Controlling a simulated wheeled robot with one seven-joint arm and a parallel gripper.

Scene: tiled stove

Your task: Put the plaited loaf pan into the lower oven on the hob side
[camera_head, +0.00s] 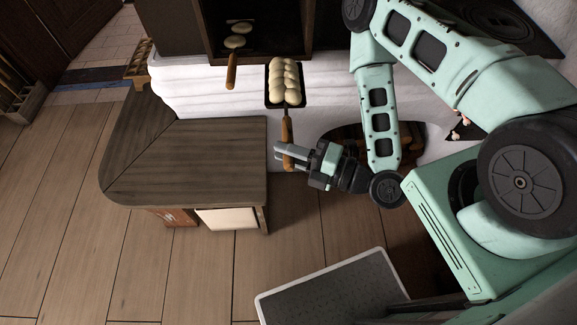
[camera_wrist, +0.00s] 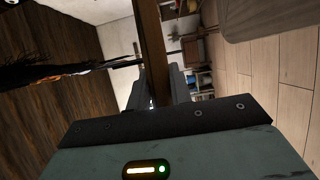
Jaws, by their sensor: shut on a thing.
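The plaited loaf pan (camera_head: 268,99) is dark and rectangular, with a pale plaited loaf (camera_head: 285,80) in it. It is held out in front of the white stove, below and right of a dark oven opening (camera_head: 270,42) in the head view. Its long wooden handle (camera_head: 287,128) points toward me. My gripper (camera_head: 284,155) is shut on this handle near its end. In the wrist view the handle (camera_wrist: 150,45) rises between the fingers (camera_wrist: 160,88). I cannot make out the loaf there.
Another pan with pale rolls (camera_head: 236,41) sits at the dark opening's left, its wooden handle (camera_head: 231,72) sticking out. A wooden bench (camera_head: 190,160) stands left of my gripper. An arched niche (camera_head: 350,133) is in the stove's lower part. The hob (camera_head: 495,20) is at top right.

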